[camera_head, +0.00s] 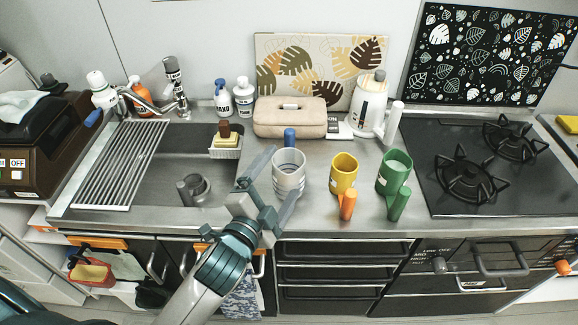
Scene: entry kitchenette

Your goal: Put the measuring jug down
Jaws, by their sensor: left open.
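The measuring jug, which I take to be the pale grey ringed cup (290,180) with a blue handle at its back, stands upright on the steel counter, left of the yellow mug. My left gripper (283,172) reaches in from the front left. It is open, with one finger at the jug's left side and the other in front of its lower right. The fingers hide part of the jug's left and lower front. I cannot tell whether either finger touches it. My right gripper is not in view.
A yellow mug (343,172) and a green mug (393,172) stand to the right, handles toward the front edge. Behind are a beige case (290,122) and a white kettle (368,108). The sink (150,195) lies left, the black hob (490,195) right.

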